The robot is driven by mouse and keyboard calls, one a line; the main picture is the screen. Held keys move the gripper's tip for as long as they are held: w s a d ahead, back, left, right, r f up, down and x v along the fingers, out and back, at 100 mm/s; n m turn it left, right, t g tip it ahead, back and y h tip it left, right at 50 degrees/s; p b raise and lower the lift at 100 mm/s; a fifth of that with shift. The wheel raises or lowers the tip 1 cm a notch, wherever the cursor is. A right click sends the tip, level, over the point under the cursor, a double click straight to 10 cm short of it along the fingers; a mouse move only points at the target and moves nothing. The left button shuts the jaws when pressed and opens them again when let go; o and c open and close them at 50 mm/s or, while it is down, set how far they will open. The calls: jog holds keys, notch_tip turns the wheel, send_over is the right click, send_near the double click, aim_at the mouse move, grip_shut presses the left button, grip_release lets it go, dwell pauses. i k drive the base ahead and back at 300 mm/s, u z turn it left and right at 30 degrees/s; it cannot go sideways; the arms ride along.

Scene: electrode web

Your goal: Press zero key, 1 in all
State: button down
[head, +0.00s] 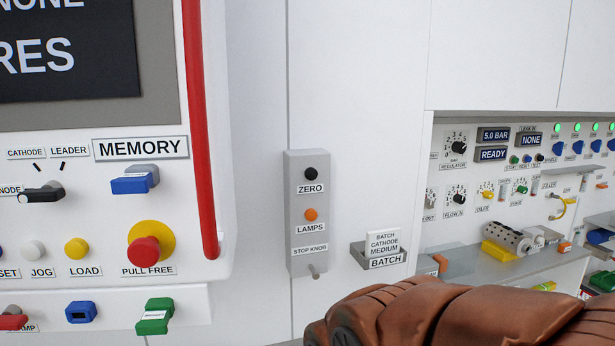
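The zero key is a small black round button (310,174) at the top of a grey upright box (297,240) on the white wall. A "ZERO" label sits just below it. An orange button (310,214) with a "LAMPS" label is under it, and a small metal stop knob (315,271) sticks out at the box's bottom. Part of my brown arm crosses the bottom right. My gripper's fingers are not in view, and nothing touches the black button.
A red vertical bar (200,130) and a panel with a red-and-yellow pull button (145,250) stand left of the box. A batch card holder (380,255) projects to its right. Farther right is a recessed bench with knobs and displays. The wall above the box is clear.

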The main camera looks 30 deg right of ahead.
aim_at(310, 174)
jog(key=u, duration=0.5)
jog(key=k, duration=1.25)
jog(key=z, duration=0.2)
jog(key=i, duration=0.85)
jog(key=u, duration=0.15)
